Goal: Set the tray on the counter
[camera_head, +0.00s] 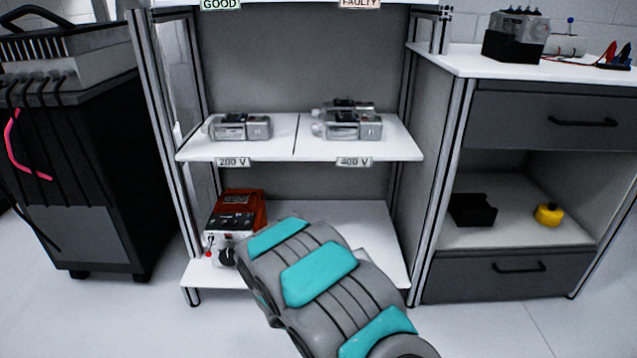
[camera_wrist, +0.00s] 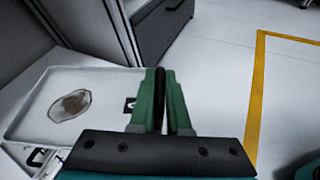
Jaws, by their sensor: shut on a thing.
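A pale, shallow tray (camera_wrist: 95,125) with a brownish stain fills the left of the wrist view. In the head view it is mostly hidden behind my arm. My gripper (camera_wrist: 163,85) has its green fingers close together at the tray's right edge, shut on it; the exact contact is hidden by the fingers. In the head view, my arm reaches toward the bottom shelf and hides the gripper. The white counter top (camera_head: 462,63) is at the upper right, above a grey cabinet.
A red-and-white device (camera_head: 235,222) stands on the bottom shelf, left of my arm. Metal motors (camera_head: 240,127) rest on the middle shelf (camera_head: 290,150). A dark unit (camera_head: 515,38) and leads occupy the counter's back. A black bin (camera_head: 472,210) and yellow object (camera_head: 547,214) sit in the cabinet.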

